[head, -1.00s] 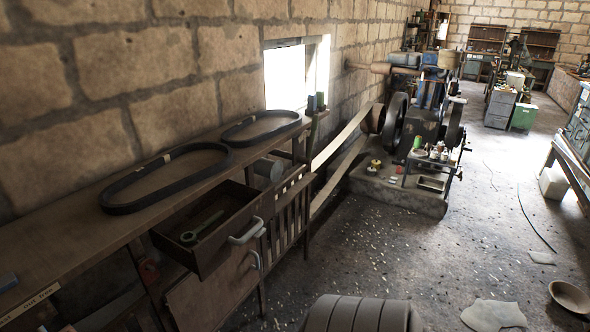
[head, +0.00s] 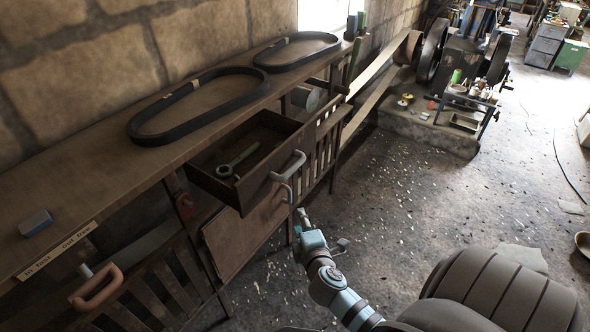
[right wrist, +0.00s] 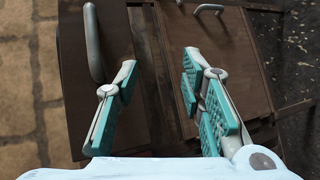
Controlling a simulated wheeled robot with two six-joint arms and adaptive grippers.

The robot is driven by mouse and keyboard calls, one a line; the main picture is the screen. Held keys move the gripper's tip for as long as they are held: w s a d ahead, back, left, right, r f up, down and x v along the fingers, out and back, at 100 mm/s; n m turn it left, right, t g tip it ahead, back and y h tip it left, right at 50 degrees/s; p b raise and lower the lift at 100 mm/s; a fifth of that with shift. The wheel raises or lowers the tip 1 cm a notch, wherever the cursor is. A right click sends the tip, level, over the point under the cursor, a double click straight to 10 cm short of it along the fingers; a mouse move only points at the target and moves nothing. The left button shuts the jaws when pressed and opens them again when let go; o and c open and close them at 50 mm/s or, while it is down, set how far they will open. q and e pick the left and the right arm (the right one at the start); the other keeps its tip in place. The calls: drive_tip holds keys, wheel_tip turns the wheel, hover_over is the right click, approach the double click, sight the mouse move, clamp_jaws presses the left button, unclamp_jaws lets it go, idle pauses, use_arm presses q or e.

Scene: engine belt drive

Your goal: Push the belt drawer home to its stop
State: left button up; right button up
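The belt drawer (head: 238,198) hangs pulled out from under the bench, with a grey handle (head: 289,167) on its front. A wrench-like tool (head: 238,160) lies inside it. My right gripper (head: 302,216) is in front of and below the drawer front, apart from it in the head view. In the right wrist view the right gripper (right wrist: 160,62) is open, with nothing between its teal-padded fingers. The grey handle (right wrist: 93,42) shows beyond its left finger there. My left gripper is not in view.
Two black belts (head: 200,105) lie on the bench top (head: 110,180). Below the drawer is a cabinet door (head: 240,240) with its own handle. An orange handle (head: 96,287) is at lower left. The floor (head: 400,210) to the right is open, with scattered chips.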

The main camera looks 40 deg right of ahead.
drive_tip(key=t+h, duration=0.2)
approach(295, 168)
drive_tip(key=shift+n, duration=0.4)
drive_tip(key=x, duration=0.3)
drive_tip(key=b+x, duration=0.1)
drive_tip(key=x, duration=0.6)
drive_tip(key=shift+a+f+b, duration=0.1)
drive_tip(key=shift+f+b, duration=0.2)
drive_tip(key=shift+f, duration=0.05)
drive_tip(key=shift+w+d, duration=0.25)
drive_tip(key=shift+w, duration=0.15)
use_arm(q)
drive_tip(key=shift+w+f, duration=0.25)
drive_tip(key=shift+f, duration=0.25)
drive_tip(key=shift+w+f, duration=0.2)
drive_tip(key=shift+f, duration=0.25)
use_arm(e)
clamp_jaws()
